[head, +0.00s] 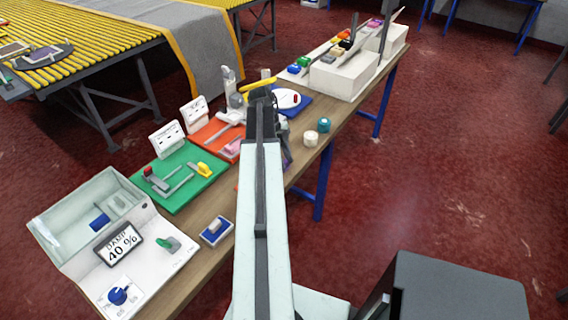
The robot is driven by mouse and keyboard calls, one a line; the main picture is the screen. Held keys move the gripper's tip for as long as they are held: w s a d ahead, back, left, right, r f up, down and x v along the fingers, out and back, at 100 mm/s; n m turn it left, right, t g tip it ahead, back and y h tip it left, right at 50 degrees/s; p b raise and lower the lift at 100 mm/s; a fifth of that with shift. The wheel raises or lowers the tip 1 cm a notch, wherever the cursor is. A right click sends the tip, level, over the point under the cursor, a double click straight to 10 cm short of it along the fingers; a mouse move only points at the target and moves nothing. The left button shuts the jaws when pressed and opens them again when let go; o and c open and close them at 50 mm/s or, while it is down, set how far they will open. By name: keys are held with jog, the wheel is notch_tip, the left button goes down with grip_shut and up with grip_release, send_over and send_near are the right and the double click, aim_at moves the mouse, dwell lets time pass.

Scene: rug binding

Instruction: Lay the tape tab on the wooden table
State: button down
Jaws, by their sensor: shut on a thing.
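The wooden table (196,218) is a long brown top on blue legs, running from the lower left to the upper right. My arm reaches out over it from the bottom middle. My gripper (262,98) is over the middle of the table, seen from behind, its fingertips mostly hidden by the arm. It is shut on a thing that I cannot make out. A curved yellow piece (257,84) shows just beyond it; I cannot tell whether they touch. I cannot clearly identify the tape tab.
A green mat (177,190), an orange mat (203,137) and an open white case (85,270) cover much of the table. A cream roll (311,139) and a teal roll (324,125) stand near the right edge. White boxes (341,78) stand at the far end. Bare wood shows between them.

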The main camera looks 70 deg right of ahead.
jog(key=shift+s+f, duration=0.1)
jog(key=shift+f, duration=0.1)
jog(key=c, duration=1)
grip_release()
jog(key=shift+r, duration=0.1)
jog(key=shift+c, duration=0.2)
jog(key=shift+r, duration=0.3)
jog(key=p+v, duration=1.1)
jog(key=shift+r, duration=0.35)
